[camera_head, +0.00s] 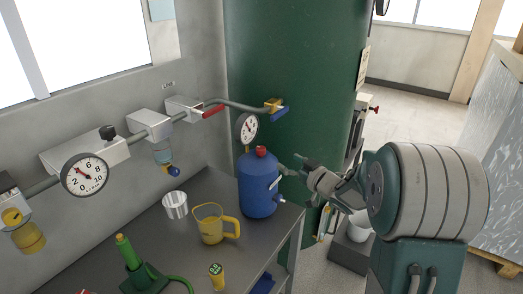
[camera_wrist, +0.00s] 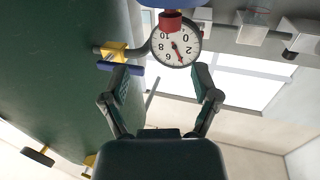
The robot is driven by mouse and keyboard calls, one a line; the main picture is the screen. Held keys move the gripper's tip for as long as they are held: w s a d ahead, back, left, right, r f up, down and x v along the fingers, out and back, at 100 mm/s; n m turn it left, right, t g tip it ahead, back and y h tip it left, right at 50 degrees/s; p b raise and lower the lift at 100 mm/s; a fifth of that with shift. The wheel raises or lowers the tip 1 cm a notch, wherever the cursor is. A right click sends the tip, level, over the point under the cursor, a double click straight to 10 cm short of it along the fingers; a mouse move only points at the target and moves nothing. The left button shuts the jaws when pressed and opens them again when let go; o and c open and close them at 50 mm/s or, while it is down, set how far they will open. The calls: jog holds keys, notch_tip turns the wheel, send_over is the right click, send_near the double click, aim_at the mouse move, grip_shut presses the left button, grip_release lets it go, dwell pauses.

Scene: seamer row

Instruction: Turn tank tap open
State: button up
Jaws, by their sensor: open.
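A brass tap (camera_head: 273,103) with a blue lever (camera_head: 280,113) sits where the grey pipe meets the large green tank (camera_head: 300,60). In the wrist view, which looks upside down, the brass tap (camera_wrist: 113,52) and its blue lever (camera_wrist: 122,68) lie near my left-hand fingertip. My gripper (camera_head: 290,164) is open and empty, below the tap and beside the blue can (camera_head: 258,190). Its two fingers are spread wide in the wrist view (camera_wrist: 161,80). I cannot tell whether a finger touches the lever.
The can's red cap (camera_head: 261,152) rises close to my gripper. A yellow jug (camera_head: 211,224), a white cup (camera_head: 175,205) and a green tool (camera_head: 132,262) stand on the grey bench (camera_head: 180,240). A red lever (camera_head: 213,110) is on the pipe.

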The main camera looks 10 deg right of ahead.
aim_at(264, 152)
jog(key=shift+y, duration=0.5)
jog(key=x, duration=0.7)
jog(key=f+x, duration=0.1)
jog(key=x, duration=0.3)
jog(key=shift+s+a, duration=0.1)
jog(key=shift+a, duration=0.25)
jog(key=shift+r, duration=0.1)
grip_shut()
